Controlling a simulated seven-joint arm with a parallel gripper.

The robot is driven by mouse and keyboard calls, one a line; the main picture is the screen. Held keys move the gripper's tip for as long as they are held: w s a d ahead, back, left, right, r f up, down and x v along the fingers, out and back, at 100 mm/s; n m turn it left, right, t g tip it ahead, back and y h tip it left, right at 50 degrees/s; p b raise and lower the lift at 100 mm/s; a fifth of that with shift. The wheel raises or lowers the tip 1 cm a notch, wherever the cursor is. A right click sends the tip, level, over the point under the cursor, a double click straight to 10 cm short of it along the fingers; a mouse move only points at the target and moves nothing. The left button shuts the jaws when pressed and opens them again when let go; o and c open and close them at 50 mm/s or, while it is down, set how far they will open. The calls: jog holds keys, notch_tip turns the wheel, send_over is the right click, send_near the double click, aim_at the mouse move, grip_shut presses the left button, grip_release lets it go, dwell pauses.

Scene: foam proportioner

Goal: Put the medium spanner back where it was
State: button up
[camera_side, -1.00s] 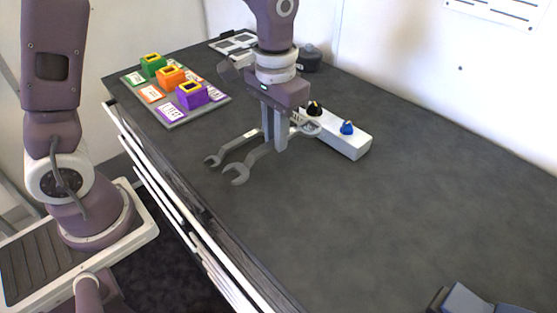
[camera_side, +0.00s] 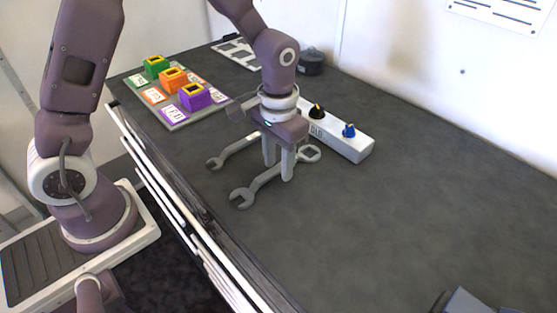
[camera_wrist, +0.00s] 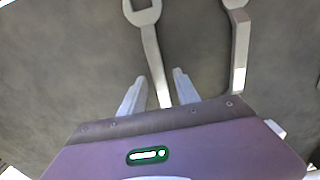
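Two grey spanners lie side by side on the dark worktop. The nearer, larger-looking one (camera_side: 262,183) has its open jaw toward the front edge and its ring end by the white box; the other (camera_side: 232,149) lies to its left and farther back. I cannot tell by size which is the medium one. My gripper (camera_side: 278,172) points down over the nearer spanner, fingers apart. In the wrist view, my open fingers (camera_wrist: 158,90) stand either side of one spanner's handle (camera_wrist: 153,55), with gaps visible. The other spanner (camera_wrist: 240,50) lies to the right. Part of the nearer handle is hidden behind a finger.
A white box (camera_side: 345,143) with a black and a blue knob stands just behind the ring end. Green, orange and purple blocks (camera_side: 194,97) stand on a labelled grey board (camera_side: 180,123) at back left. A dark round object (camera_side: 312,62) is at the back.

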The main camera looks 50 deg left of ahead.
aim_at(279, 167)
notch_tip(279, 167, up, 11)
jog(key=s+a+r+t, duration=0.2)
jog(key=s+r, duration=0.1)
jog(key=s, duration=0.6)
jog(key=s+a+r+t, duration=0.2)
jog(key=s+r+t, duration=0.1)
jog(key=s, duration=0.6)
jog(key=shift+s+a+r+t, duration=0.2)
jog(key=shift+s+r+t, duration=0.15)
jog(key=shift+r, duration=0.4)
